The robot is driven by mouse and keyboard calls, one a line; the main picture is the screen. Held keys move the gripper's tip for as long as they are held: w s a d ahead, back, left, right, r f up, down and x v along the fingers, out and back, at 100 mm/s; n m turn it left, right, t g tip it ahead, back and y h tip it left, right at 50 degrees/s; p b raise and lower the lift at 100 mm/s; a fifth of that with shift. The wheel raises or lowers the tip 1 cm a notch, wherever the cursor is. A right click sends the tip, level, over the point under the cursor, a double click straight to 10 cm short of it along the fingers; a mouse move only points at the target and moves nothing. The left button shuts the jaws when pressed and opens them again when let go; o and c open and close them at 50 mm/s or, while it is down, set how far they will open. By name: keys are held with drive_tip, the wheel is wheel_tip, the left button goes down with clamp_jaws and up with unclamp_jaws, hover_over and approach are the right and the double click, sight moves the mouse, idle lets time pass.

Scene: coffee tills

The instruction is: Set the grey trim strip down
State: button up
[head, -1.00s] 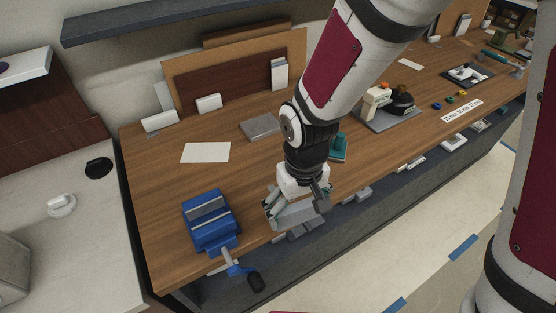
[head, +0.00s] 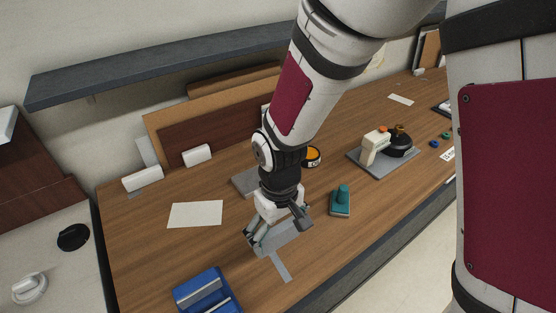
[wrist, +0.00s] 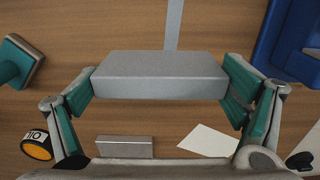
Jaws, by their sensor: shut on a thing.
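The grey trim strip (wrist: 160,84) is a smooth light-grey bar lying crosswise between the green-padded fingers in the wrist view. It also shows in the head view (head: 284,238), partly covered by my gripper. My gripper (head: 277,229) is shut on it, with one finger at each end. The strip is over the wooden bench top (head: 135,250), between the blue vise and a teal-handled tool. I cannot tell whether its underside touches the wood.
A flat grey band (head: 281,267) lies on the wood just in front of the strip. The blue vise (head: 206,292) is at the front left, the teal tool (head: 341,202) to the right. Behind are white paper (head: 195,214), a grey block (head: 245,182) and an orange-topped tin (head: 313,156).

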drive_tip(key=w, duration=0.7)
drive_tip(key=shift+w+d+f, duration=0.2)
drive_tip(key=shift+w+f, duration=0.05)
drive_tip(key=shift+f, duration=0.1)
drive_tip(key=shift+f+p, duration=0.4)
drive_tip(key=shift+f, duration=1.35)
drive_tip(key=shift+f, duration=0.15)
drive_tip(key=o, duration=0.9)
drive_tip(key=shift+o, duration=0.2)
wheel_tip(320, 180, up, 12)
drive_tip(key=b, duration=0.1)
drive_tip(key=shift+r, duration=0.2)
